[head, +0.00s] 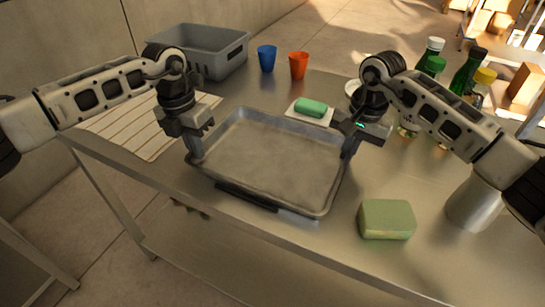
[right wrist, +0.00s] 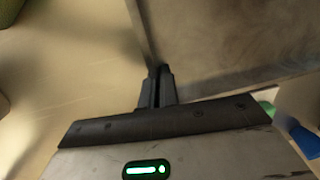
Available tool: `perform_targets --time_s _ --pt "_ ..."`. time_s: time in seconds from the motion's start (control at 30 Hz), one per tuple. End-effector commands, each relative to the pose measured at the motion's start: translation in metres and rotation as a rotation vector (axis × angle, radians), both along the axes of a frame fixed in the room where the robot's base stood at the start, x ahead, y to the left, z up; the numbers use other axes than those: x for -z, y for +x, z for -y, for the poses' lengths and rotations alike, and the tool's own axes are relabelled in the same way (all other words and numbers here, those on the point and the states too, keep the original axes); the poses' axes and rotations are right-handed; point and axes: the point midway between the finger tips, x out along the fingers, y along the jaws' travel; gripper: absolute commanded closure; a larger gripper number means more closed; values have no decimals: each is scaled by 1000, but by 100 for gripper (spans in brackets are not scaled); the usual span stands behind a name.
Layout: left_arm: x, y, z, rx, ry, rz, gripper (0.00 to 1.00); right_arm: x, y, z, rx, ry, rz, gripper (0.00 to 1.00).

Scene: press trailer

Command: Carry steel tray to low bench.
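The steel tray (head: 268,165) is a shallow, empty grey rectangle over the middle of the steel table. My left gripper (head: 197,156) is at the tray's left rim, its fingers close together there. My right gripper (head: 348,154) is at the right rim. In the right wrist view, its two fingers (right wrist: 156,88) are nearly together on the edge of the tray (right wrist: 215,45). The tray looks level; I cannot tell whether it touches the table. A low steel surface (head: 22,262) at the lower left may be the low bench.
Floor shows at left.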

Motion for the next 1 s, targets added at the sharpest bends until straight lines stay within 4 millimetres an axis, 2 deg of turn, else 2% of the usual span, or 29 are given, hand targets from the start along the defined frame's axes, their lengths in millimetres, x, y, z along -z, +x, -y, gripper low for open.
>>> perform_targets --time_s 0.53,1.0 --pt "-6 1 0 0 -2 4 100 -5 1 0 0 0 2 100" --pt "-50 1 0 -1 -1 3 100 -50 0 0 0 0 1 100"
